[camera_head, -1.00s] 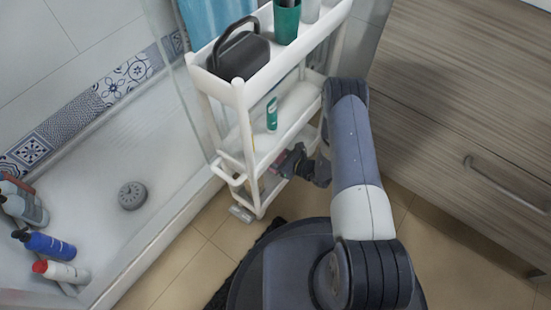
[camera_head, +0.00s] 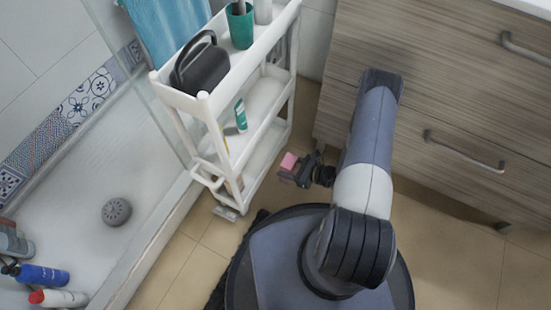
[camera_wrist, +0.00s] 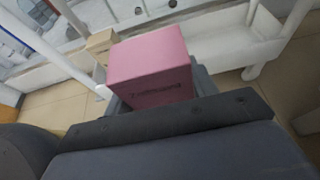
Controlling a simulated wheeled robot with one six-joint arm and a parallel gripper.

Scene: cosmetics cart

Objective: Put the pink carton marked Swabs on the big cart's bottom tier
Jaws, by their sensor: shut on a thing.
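A small pink carton (camera_head: 289,161) is held at the tip of my gripper (camera_head: 299,172), just right of the big white cart (camera_head: 210,104) and low over the floor. In the wrist view the pink carton (camera_wrist: 150,62) fills the middle, with dark lettering on its near face too blurred to read. My gripper (camera_wrist: 155,97) is shut on it. The cart has an upper tray, a middle shelf and a bottom tier (camera_head: 262,156). The carton is outside the cart, apart from the bottom tier.
A black caddy (camera_head: 203,68) and a green cup (camera_head: 240,25) are on the cart's top tray. A green-and-white tube (camera_head: 241,115) stands on the middle shelf. A tan box (camera_wrist: 100,42) shows behind the carton. Wooden drawers (camera_head: 440,110) stand at right.

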